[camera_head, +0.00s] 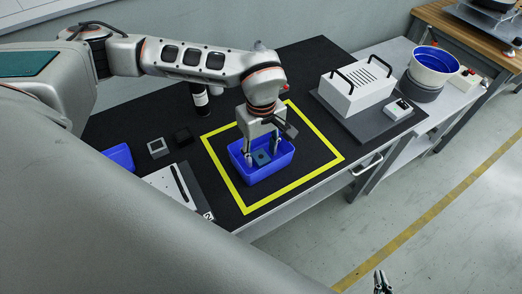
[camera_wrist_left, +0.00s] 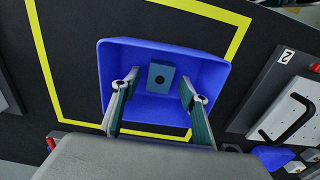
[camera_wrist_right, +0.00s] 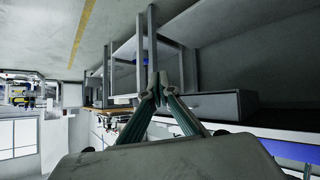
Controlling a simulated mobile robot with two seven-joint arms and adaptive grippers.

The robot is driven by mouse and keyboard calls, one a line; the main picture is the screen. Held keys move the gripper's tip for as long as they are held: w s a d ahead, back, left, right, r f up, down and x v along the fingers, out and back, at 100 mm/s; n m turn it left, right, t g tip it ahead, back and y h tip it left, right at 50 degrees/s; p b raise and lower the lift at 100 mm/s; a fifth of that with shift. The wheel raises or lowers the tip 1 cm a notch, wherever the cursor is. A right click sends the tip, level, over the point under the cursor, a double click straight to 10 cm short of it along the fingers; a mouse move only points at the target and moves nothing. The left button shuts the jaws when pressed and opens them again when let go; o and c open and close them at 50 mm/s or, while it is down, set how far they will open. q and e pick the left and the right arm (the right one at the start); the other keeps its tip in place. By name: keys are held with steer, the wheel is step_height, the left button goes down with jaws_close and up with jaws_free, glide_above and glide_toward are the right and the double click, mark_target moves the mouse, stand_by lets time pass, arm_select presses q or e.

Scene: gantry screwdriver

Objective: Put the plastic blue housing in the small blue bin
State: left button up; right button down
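The small blue bin (camera_head: 270,175) stands inside the yellow square on the black mat; it also shows in the left wrist view (camera_wrist_left: 112,60). The plastic blue housing (camera_head: 261,158), a small darker blue block with a round hole, lies on the bin floor; the left wrist view shows it near the bin's middle (camera_wrist_left: 161,76). My left gripper (camera_head: 262,153) points down into the bin. Its fingers (camera_wrist_left: 159,86) are apart with nothing between their tips, and the housing lies beyond them. My right gripper (camera_head: 381,281) hangs off the table at the lower right, its fingertips (camera_wrist_right: 156,90) together and empty.
Another blue bin (camera_head: 119,156) stands at the left, partly hidden by my arm. Nearby are a grey block (camera_head: 157,148) and a plate with a handle (camera_head: 172,184). A white box with black handles (camera_head: 355,86) and a blue-lined bowl (camera_head: 435,60) stand at the right.

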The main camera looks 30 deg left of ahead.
mark_target(261, 157)
arm_select(q)
step_height(261, 157, up, 12)
steer(key=p, duration=0.1)
steer(key=shift+r, duration=0.2)
stand_by(0.8)
